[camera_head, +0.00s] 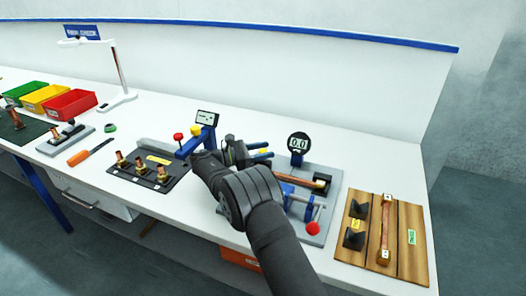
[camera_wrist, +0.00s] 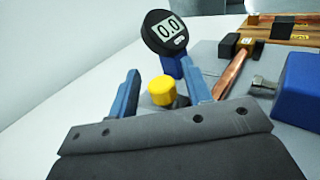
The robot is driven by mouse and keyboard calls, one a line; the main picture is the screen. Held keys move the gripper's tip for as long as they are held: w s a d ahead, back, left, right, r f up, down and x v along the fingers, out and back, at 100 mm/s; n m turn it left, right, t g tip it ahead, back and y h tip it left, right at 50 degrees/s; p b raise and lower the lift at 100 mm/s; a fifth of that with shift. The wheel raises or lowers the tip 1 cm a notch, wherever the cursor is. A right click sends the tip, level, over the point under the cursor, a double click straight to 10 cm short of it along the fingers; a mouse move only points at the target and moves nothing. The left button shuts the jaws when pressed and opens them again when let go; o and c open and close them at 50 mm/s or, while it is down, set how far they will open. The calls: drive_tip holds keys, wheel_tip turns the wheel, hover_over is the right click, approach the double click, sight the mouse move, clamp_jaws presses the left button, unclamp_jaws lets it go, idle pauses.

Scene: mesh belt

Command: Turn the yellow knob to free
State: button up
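The yellow knob (camera_wrist: 162,92) is a short round cap, seen between my gripper's two blue fingers in the wrist view. In the head view a small yellow part of it shows (camera_head: 264,151) between the fingertips. My gripper (camera_wrist: 160,82) is open, with one finger on each side of the knob and a visible gap on both sides in the wrist view. The knob's lower part is hidden. A dial gauge (camera_wrist: 166,32) reading 0.0 stands just beyond it; it also shows in the head view (camera_head: 298,143).
A copper pipe (camera_head: 294,179) lies on the grey fixture plate (camera_head: 326,205) right of my gripper, near a red-ended clamp (camera_head: 312,228). A wooden board (camera_head: 411,240) is farther right. A blue stand with a display (camera_head: 207,118) and a black plate (camera_head: 130,175) are left.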

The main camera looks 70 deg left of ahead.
drive_tip(key=shift+n+y, duration=0.3)
drive_tip(key=shift+y, duration=0.2)
